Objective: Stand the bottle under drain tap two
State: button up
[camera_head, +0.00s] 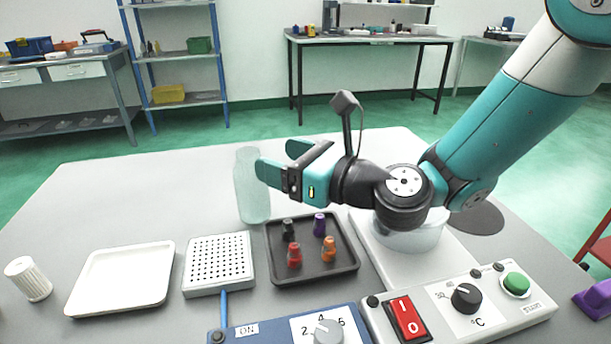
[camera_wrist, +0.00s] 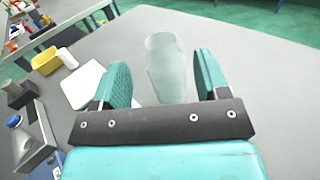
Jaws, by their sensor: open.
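A translucent pale green bottle (camera_head: 251,190) stands upright on the grey table, left of my gripper (camera_head: 279,158) in the head view. My gripper is open and empty, its teal fingers pointing left toward the bottle's upper part. In the wrist view the bottle (camera_wrist: 166,72) shows between the two fingers (camera_wrist: 162,72), with a gap on each side. I see no grip on it. I cannot make out any drain tap in either view.
A dark tray (camera_head: 275,245) with several small coloured pieces lies in front of the bottle. A perforated grey block (camera_head: 219,262), a white tray (camera_head: 125,277) and a ribbed white cylinder (camera_head: 28,279) are to the left. Control boxes (camera_head: 540,302) line the front. Table behind the bottle is clear.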

jog(key=b+v, duration=0.1)
jog(key=v, duration=0.3)
jog(key=shift+s+d, duration=0.2)
jog(key=shift+d, duration=0.15)
